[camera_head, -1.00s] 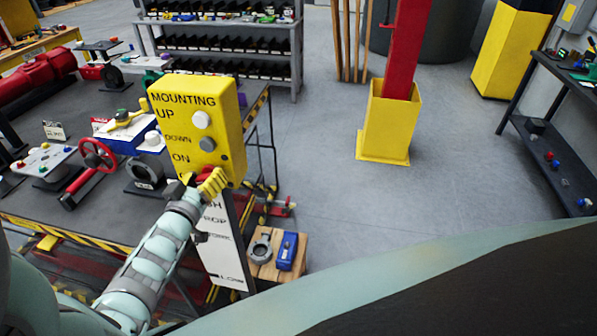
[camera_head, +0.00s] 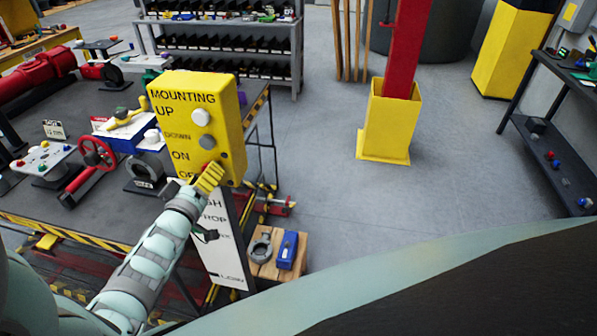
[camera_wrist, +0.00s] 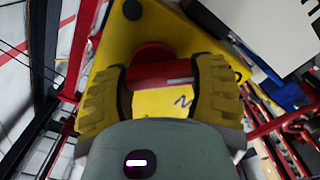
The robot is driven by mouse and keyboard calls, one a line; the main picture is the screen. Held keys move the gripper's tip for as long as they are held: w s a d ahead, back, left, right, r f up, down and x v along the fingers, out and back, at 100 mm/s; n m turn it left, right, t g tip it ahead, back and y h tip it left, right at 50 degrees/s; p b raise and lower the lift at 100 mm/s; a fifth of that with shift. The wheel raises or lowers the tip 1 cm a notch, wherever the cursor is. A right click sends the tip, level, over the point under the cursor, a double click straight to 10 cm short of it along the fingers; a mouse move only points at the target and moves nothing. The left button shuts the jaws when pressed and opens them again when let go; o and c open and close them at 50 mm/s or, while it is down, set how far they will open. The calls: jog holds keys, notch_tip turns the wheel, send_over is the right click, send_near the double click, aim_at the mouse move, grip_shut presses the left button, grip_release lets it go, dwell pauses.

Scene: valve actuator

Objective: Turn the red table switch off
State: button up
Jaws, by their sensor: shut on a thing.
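The yellow control box (camera_head: 225,128) stands at the table's edge in the head view, labelled MOUNTING, UP, DOWN, ON and a partly hidden OFF. The red switch (camera_wrist: 152,72) sits low on the box front. In the wrist view it lies between the two yellow ridged fingers of my gripper (camera_wrist: 157,85), which is shut on it. A pale line marks the switch. In the head view my gripper (camera_head: 208,176) covers most of the switch, so its exact angle is hard to tell.
A white button (camera_head: 201,117) and a grey button (camera_head: 207,142) are above the switch. A white sign board (camera_head: 222,240) hangs below the box. The table (camera_head: 75,215) holds a red handwheel (camera_head: 95,153) and other parts at left.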

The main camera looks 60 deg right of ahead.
jog(key=shift+s, duration=0.1)
jog(key=o, duration=1.2)
jog(key=shift+a, duration=0.1)
jog(key=v, duration=1.2)
